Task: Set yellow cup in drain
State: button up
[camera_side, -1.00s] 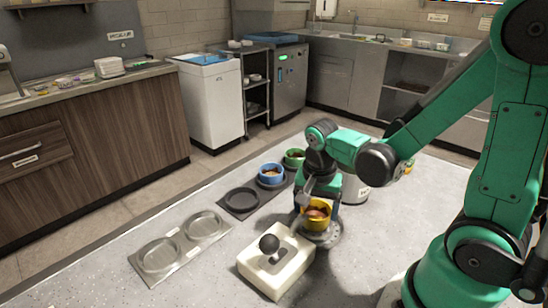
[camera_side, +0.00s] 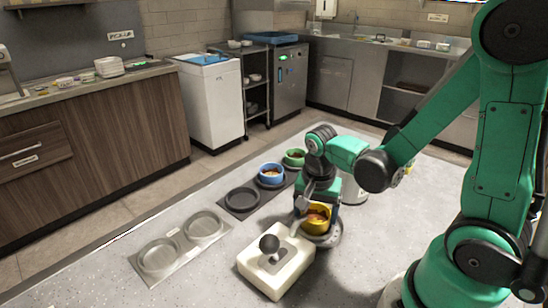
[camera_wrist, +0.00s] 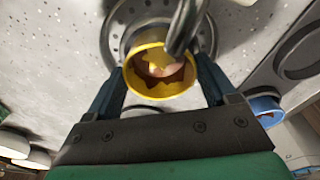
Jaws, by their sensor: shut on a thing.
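The yellow cup (camera_side: 318,228), with reddish-brown contents, is held by my gripper (camera_side: 317,205). It is tilted, its mouth towards the side camera. In the wrist view the yellow cup (camera_wrist: 134,84) sits between my two dark fingers (camera_wrist: 160,70), shut on its sides. A grey metal spout (camera_wrist: 184,28) crosses over part of its mouth. A round perforated metal fixture (camera_wrist: 205,38) lies beneath or behind the cup; I cannot tell if they touch. At the left is a grey plate (camera_side: 181,244) with two empty round wells. The labels are too small to read, so I cannot tell which place is the drain.
A dark tray (camera_side: 222,204) has an empty well and holds a blue cup (camera_side: 271,180) and a green cup (camera_side: 294,163). A cream box (camera_side: 262,279) with a black ball-topped lever stands close in front of my gripper.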

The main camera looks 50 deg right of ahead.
jog(key=shift+f, duration=0.25)
jog(key=o, duration=1.1)
jog(key=shift+o, duration=0.2)
notch_tip(320, 180, up, 8)
